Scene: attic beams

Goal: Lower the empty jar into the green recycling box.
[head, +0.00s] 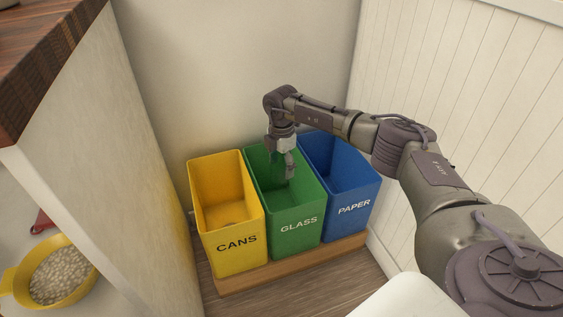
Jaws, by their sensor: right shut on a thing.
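The green recycling box (298,228), marked GLASS, stands in the middle of three open boxes. My right gripper (282,168) points down into its open top, with the fingertips below the level of the back rim. It is shut on the empty jar, which is hard to make out; only a small dark green patch beside the finger may be part of it. The jar's base and its distance from the box floor cannot be told. My left gripper is not in view.
A yellow box (236,251) marked CANS is close on the left, and a blue box (353,212) marked PAPER close on the right. All stand on a low wooden base (290,267). Walls rise behind and right; a wooden counter (45,55) is at left.

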